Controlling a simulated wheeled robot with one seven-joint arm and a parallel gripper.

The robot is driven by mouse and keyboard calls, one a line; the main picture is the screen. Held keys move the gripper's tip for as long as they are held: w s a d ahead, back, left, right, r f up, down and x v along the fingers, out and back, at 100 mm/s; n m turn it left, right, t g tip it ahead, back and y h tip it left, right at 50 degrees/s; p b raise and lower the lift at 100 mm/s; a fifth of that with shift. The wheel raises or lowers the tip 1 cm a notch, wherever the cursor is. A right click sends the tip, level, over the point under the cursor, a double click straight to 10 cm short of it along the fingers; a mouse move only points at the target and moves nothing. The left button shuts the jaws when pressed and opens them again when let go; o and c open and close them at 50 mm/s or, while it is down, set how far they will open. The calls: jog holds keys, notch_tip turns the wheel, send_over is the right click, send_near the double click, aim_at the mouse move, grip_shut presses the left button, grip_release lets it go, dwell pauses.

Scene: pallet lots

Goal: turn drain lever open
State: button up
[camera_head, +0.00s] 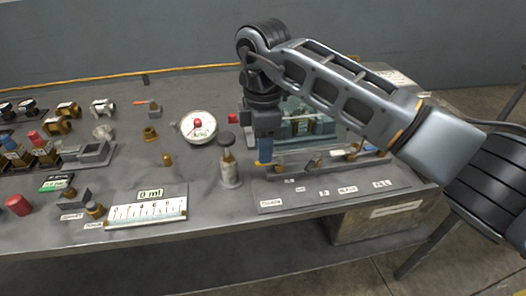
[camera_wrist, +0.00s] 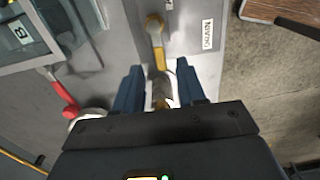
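The drain lever (camera_wrist: 154,38) is yellow with a round pivot end, beside a label (camera_wrist: 208,34) that seems to read DRAIN, in the wrist view. My gripper (camera_wrist: 160,86) has two blue fingers spread apart at the lever's lower end, with gaps showing on both sides. A brass-coloured piece lies between the fingers; I cannot tell whether it is the lever's end. In the head view my gripper (camera_head: 265,154) points down at the left end of the lever panel (camera_head: 340,192), in front of the glass tank (camera_head: 300,128). It hides part of the drain lever there.
The table's front edge is close.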

jog(key=shift+f, duration=1.45)
jog(key=shift+c, duration=0.3)
grip_shut()
